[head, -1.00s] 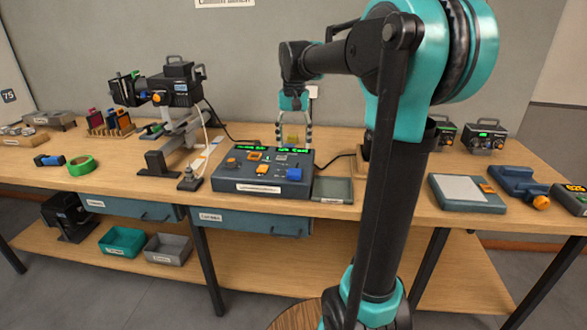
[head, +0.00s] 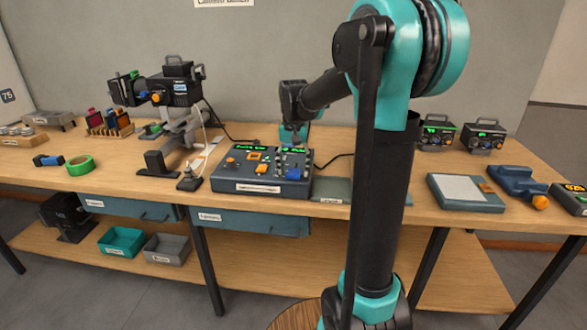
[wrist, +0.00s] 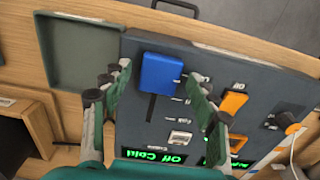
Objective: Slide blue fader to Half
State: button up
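The blue fader (wrist: 160,72) is a square blue cap on a dark control console (head: 262,187). In the wrist view its cap sits at the slot end away from the green displays, and the dark slot (wrist: 151,108) runs from it toward them. My gripper (wrist: 160,77) is open, with one finger on each side of the cap.
Orange switches (wrist: 233,102) and a white switch (wrist: 180,138) lie close to my right finger in the wrist view. Green displays (wrist: 152,157) sit near my wrist. An empty shallow tray (wrist: 83,55) adjoins the console. A projector-like device (head: 175,92) stands left of the console.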

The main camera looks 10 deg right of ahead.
aim_at(295, 161)
grip_shut()
jog(key=shift+w+d, duration=0.3)
jog(key=shift+w, duration=0.7)
jog(key=shift+w+d, duration=0.3)
jog(key=shift+w, duration=0.65)
jog(key=shift+o, duration=0.6)
grip_release()
